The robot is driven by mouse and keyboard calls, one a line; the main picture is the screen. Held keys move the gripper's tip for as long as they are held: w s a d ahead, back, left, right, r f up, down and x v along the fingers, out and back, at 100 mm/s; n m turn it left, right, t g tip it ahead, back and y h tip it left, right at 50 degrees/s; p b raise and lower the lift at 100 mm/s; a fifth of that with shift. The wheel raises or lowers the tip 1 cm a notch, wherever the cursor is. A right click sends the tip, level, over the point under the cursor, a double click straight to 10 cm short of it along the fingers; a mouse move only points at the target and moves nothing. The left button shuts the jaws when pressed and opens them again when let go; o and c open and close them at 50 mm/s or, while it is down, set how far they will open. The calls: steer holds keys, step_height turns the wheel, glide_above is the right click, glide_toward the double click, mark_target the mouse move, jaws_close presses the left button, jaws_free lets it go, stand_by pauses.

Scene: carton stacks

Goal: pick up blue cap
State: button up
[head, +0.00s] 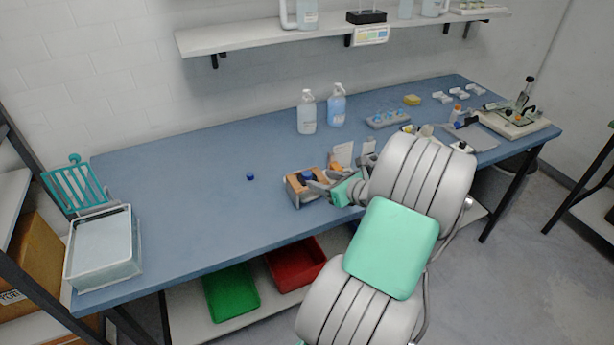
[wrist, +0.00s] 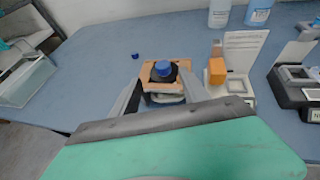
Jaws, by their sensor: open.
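A small blue cap (head: 250,176) lies alone on the blue bench, left of my gripper. It also shows in the wrist view (wrist: 136,56), beyond and left of the fingers. A dark bottle with a blue top (wrist: 163,69) stands in a wooden holder (wrist: 148,82); the holder (head: 293,188) also shows in the head view. My gripper (head: 318,185) is open at this holder, partly hiding it. In the wrist view the fingers of my gripper (wrist: 160,84) lie on either side of the bottle. I cannot tell whether they touch anything.
An orange block (wrist: 217,71) and a white card (wrist: 243,52) stand right of the holder. Two clear bottles (head: 307,113) (head: 336,106) stand at the back. A clear tray (head: 103,250) and teal rack (head: 75,186) are at the left end. The bench's left middle is free.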

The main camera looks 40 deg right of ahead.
mark_target(308, 174)
steer(key=x, duration=0.2)
steer(key=p+x, duration=0.1)
steer(key=x, duration=0.2)
steer(key=p+x, duration=0.1)
steer(key=x, duration=0.1)
steer(key=shift+w+d+f, duration=0.1)
steer(key=shift+w+d, duration=0.25)
jaws_close()
